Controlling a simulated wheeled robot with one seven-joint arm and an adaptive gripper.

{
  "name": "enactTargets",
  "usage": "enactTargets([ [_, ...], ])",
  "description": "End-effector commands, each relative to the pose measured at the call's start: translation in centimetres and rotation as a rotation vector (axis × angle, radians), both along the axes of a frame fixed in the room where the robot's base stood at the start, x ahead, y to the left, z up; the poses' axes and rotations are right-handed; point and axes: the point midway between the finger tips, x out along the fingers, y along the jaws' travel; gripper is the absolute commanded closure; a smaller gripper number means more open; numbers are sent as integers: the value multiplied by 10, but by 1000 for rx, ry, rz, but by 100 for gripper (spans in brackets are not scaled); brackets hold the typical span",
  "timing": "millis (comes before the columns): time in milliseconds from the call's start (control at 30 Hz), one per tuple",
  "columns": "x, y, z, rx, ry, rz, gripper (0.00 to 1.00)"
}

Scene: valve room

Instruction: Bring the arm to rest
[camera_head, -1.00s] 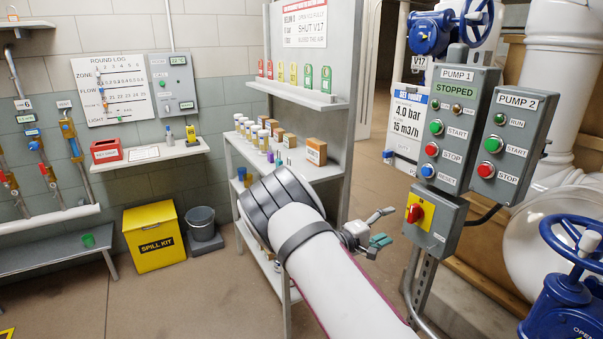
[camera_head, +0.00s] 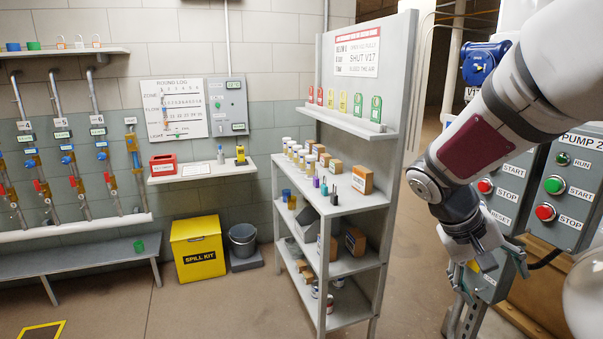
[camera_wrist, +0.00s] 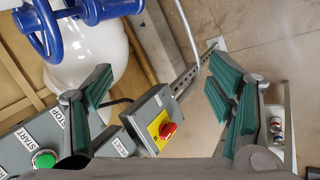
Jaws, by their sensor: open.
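My gripper (camera_head: 492,278) hangs at the right of the head view, in front of the pump panels, at the end of my bent arm. In the wrist view its two green-padded fingers (camera_wrist: 165,105) stand wide apart with nothing between them in their grasp. A grey switch box (camera_wrist: 148,112) with a red knob (camera_wrist: 168,130) on a yellow plate shows beyond and between the fingers. I cannot tell how far the fingers are from the box. My arm covers much of the Pump 1 panel in the head view.
The Pump 2 panel (camera_head: 562,190) is right of my gripper. A grey shelf unit (camera_head: 345,205) with jars and boxes stands left of my arm. A blue valve wheel (camera_wrist: 50,30) and white pipework show in the wrist view. Floor (camera_head: 410,270) between shelf and panels is clear.

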Motion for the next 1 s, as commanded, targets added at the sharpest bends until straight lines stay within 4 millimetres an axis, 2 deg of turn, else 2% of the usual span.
enactTargets([
  [33, -15, 7, 10, 48, -20, 2, 25],
  [300, -85, 52, 42, 286, -110, 66, 25],
  [600, -157, 106, 64, 482, -243, 187, 25],
  [800, -187, 131, 67, 548, -313, 258, 25],
  [1000, -196, 140, 67, 569, -337, 285, 25],
])
